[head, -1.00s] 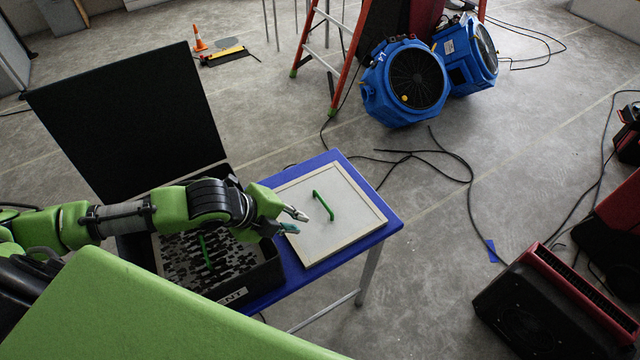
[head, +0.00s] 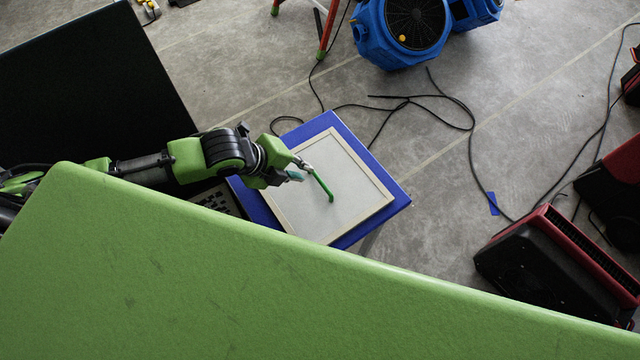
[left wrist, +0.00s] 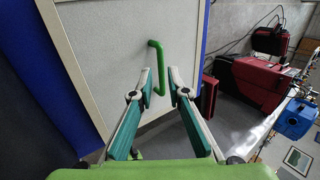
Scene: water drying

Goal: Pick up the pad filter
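The pad filter (head: 350,185) is a pale square panel with a light frame, lying flat on a blue table (head: 392,207). A green bar handle (head: 322,186) stands up from its face. In the left wrist view the panel (left wrist: 105,50) fills the left part and the handle (left wrist: 158,66) is ahead of the fingers. My left gripper (head: 300,170) is over the panel near the handle's upper end. In the left wrist view its fingers (left wrist: 159,76) are apart, with the handle's near end seen between the tips; I cannot tell whether they touch it. My right gripper is not in view.
An open black case (head: 90,85) is at the left, its contents mostly hidden. Blue fans (head: 405,30) stand at the back, with black cables (head: 410,100) across the floor. A red-black machine (head: 555,260) is at the right.

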